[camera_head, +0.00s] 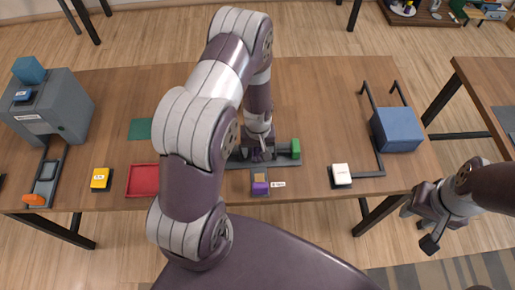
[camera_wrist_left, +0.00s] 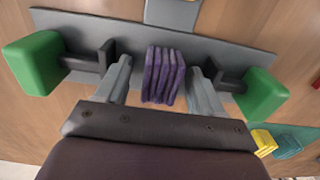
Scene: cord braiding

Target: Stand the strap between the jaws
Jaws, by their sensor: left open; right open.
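The purple strap (camera_wrist_left: 163,75), a ridged upright bundle, is in the middle of the left wrist view, over the grey base plate (camera_wrist_left: 215,48). The dark left jaw (camera_wrist_left: 92,63) and right jaw (camera_wrist_left: 231,83) flank it with gaps, each backed by a green block (camera_wrist_left: 33,63) (camera_wrist_left: 263,95). My left gripper (camera_wrist_left: 162,88) is open, one finger on each side of the strap, with visible gaps. In the head view my left gripper (camera_head: 261,153) is over the jaw fixture (camera_head: 291,163) and hides the strap. My right gripper (camera_head: 425,231) is open and empty, off the table's right front.
A small grey tray (camera_head: 260,193) with tan and purple pieces lies in front of the fixture. A red tray (camera_head: 142,181) and yellow block (camera_head: 101,179) are left. A white-topped block (camera_head: 341,175) and blue box (camera_head: 396,129) are right. A grey machine (camera_head: 65,110) stands far left.

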